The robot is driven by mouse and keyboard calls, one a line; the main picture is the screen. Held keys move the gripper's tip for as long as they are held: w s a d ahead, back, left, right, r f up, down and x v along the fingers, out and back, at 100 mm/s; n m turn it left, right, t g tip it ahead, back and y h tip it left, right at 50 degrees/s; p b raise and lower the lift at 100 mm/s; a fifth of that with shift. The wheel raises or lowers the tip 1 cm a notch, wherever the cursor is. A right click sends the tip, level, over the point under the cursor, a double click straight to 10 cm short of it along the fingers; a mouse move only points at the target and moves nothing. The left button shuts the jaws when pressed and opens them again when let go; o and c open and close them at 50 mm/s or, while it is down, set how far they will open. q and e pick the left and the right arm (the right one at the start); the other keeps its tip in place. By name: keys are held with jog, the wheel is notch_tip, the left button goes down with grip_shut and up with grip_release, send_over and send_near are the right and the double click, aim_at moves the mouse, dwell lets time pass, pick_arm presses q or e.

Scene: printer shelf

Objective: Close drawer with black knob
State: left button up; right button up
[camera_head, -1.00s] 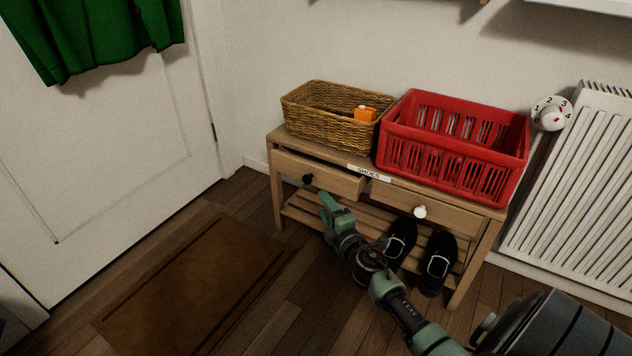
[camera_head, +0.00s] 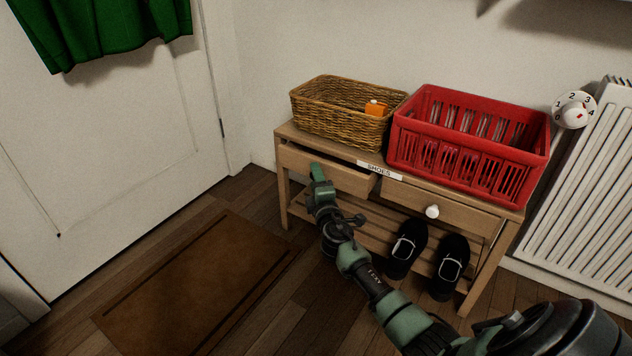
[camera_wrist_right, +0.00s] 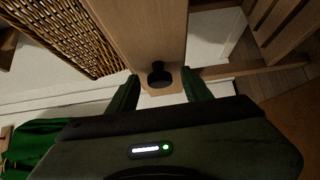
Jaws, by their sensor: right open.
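The left drawer (camera_head: 346,179) of the wooden shoe bench is pulled partly out. Its black knob is hidden behind my gripper in the head view, but it shows in the right wrist view (camera_wrist_right: 159,76). My right gripper (camera_head: 317,172) is at the drawer's front, near its left end. In the wrist view its two green fingers are apart, one on each side of the knob. I cannot tell whether they touch it. The right drawer (camera_head: 462,214), with a white knob (camera_head: 432,211), looks shut. My left gripper is not in view.
A wicker basket (camera_head: 338,126) holding an orange item (camera_head: 376,108) and a red crate (camera_head: 466,166) stand on the bench. Black shoes (camera_head: 407,247) sit on the slatted shelf below. A radiator (camera_head: 585,190) is at the right. A brown mat (camera_head: 190,280) lies on the floor.

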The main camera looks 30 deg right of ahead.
jog(key=shift+c, duration=0.3)
grip_shut()
jog(key=shift+d, duration=0.1)
dwell(1.0)
